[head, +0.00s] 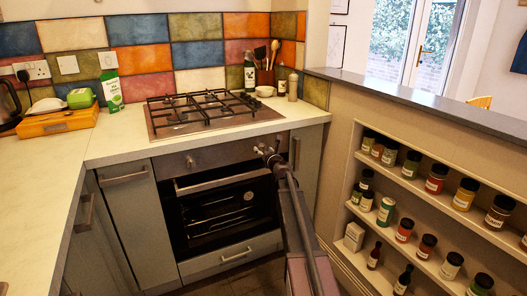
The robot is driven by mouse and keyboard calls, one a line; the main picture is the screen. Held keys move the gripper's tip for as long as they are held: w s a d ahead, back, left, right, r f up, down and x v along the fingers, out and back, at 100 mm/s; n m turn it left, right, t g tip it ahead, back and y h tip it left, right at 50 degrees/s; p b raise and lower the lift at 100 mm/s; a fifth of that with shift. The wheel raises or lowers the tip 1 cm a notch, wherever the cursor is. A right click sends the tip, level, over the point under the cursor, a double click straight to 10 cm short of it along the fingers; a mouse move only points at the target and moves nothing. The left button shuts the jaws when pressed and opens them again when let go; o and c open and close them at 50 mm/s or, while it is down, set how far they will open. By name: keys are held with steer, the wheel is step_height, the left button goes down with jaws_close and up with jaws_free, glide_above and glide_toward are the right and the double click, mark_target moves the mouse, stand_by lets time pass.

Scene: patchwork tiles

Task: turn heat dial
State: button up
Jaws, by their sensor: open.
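The oven's dark control panel (225,154) runs under the gas hob in the head view. A round dial (190,162) sits on its left part. My gripper (262,149) is at the panel's right part, close to its front face. It is small and dark in the picture. The jaws are open. My gripper and arm cover that end of the panel, so any dial there is hidden or hard to make out. I cannot tell whether the jaws are around a dial or touching one.
The oven handle (222,180) sticks out below the panel, left of my arm. The hob (205,113) with black grates is above. A spice shelf (430,205) full of jars stands close on the right. A drawer (232,257) is below the oven.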

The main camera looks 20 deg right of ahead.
steer(key=c, duration=1.1)
steer(key=shift+c, duration=0.2)
